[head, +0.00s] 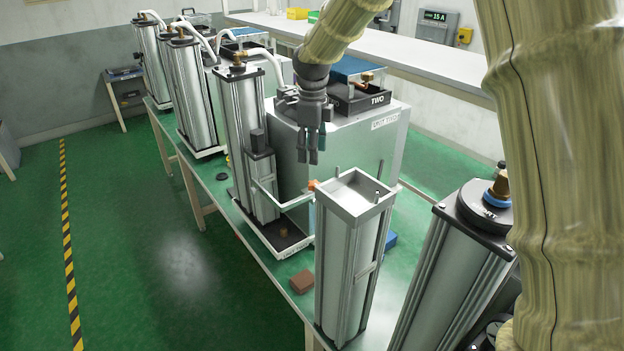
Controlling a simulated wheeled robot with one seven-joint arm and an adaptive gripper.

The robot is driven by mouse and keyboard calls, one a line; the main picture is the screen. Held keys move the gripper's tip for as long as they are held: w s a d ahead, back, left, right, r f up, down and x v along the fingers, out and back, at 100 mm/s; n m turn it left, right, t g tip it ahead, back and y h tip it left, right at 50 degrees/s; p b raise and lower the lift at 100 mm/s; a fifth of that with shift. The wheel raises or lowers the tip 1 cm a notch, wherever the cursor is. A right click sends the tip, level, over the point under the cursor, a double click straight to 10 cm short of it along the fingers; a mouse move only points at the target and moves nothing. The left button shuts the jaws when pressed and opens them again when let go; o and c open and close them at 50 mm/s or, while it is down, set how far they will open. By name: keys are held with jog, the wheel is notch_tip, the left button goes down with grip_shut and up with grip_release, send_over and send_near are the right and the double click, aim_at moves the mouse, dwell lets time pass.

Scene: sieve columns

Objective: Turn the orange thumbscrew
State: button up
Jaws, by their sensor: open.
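A small orange piece (311,185), which looks like the orange thumbscrew, shows at the left edge of the open-topped grey column (345,265). It is tiny here, and I cannot tell how it is mounted or how it is turned. My gripper (313,160) points down, with its dark fingers a little above the orange piece in the picture and apart from it. The fingers are open and nothing shows between them. The open column has a pale inside at its top and two thin upright rods at its rim.
A capped column (250,145) stands on the green bench to the left, with more columns behind. Another capped column (455,260) leans in view at right. A grey cabinet (380,150) bearing a black tray (352,105) stands behind my gripper. A brown block (302,281) lies in front.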

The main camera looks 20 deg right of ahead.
aim_at(313, 182)
notch_tip(313, 182, down, 10)
jog(key=p, duration=0.4)
dwell(0.3)
jog(key=c, duration=1)
